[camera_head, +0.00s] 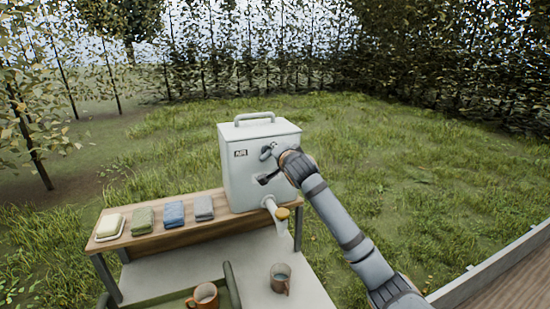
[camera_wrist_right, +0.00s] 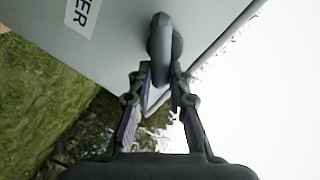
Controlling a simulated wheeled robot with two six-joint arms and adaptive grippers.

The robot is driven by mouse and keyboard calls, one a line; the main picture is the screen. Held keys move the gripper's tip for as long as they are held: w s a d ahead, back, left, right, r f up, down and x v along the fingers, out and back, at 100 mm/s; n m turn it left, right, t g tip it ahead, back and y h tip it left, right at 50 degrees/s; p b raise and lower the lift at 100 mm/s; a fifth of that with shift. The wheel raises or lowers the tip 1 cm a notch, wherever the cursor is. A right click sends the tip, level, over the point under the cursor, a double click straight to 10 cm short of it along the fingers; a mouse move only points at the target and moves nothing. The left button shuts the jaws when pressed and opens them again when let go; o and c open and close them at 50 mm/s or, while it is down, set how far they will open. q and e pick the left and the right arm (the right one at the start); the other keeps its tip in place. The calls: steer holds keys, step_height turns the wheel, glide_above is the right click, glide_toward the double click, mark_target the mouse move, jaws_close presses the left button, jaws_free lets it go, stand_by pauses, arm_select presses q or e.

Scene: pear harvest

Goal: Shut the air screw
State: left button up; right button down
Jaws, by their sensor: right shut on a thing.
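The air screw (camera_wrist_right: 161,42) is a grey rounded knob with a flat grip on the side of the grey metal box (camera_head: 262,135). My right gripper (camera_wrist_right: 162,72) is shut on the screw's grip, one finger on each side of it. How far the screw is turned cannot be told. My left gripper is not in view.
The box stands on a wooden shelf (camera_head: 175,238), with a spout and yellow-brown tap (camera_head: 282,213) below my gripper. Several folded cloths (camera_head: 174,214) and a soap dish (camera_head: 109,227) lie left. Two mugs (camera_head: 206,297) (camera_head: 280,277) stand lower down. Grass lies behind.

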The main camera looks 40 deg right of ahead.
steer(key=shift+d+f+m+y+b, duration=0.1)
steer(key=shift+f+m+y+b, duration=0.15)
steer(key=shift+m+b, duration=0.8)
steer(key=shift+d+f+m+y+b, duration=0.1)
steer(key=shift+f+m+y+b, duration=0.15)
steer(key=shift+m+b, duration=0.75)
steer(key=shift+d+f+m+y+b, duration=0.25)
steer(key=shift+m+b, duration=0.4)
steer(key=shift+b, duration=0.7)
steer(key=shift+a+r, duration=0.15)
steer(key=shift+a, duration=0.05)
steer(key=c, duration=1.3)
jaws_free()
steer(key=shift+o, duration=0.2)
steer(key=shift+s, duration=0.15)
steer(key=v, duration=0.7)
steer(key=shift+s, duration=0.2)
